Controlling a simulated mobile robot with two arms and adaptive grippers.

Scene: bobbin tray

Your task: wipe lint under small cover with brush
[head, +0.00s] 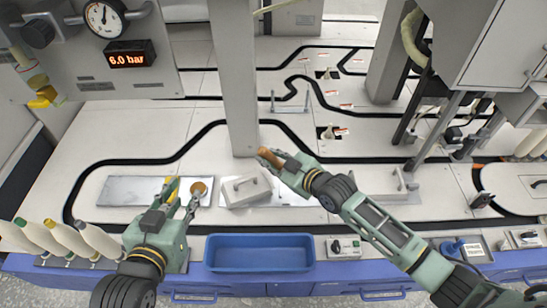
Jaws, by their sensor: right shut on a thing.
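A small grey cover (237,194) with a bar handle on top sits slightly askew over a pale plate (290,194), in the middle of the worktop. My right gripper (268,157) is shut on a brown wooden piece, which looks like the brush handle (269,160). It is just behind and right of the cover; any bristles are hidden. My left gripper (184,193) is left of the cover with its fingers apart. A round brown-topped object (199,188) shows by its right finger, not clearly held. I cannot make out any lint.
A grey flat cover plate (125,190) lies at the left. A blue tray (260,256) stands at the front edge. A grey column (234,90) rises behind the small cover. Thread cones (60,238) stand front left.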

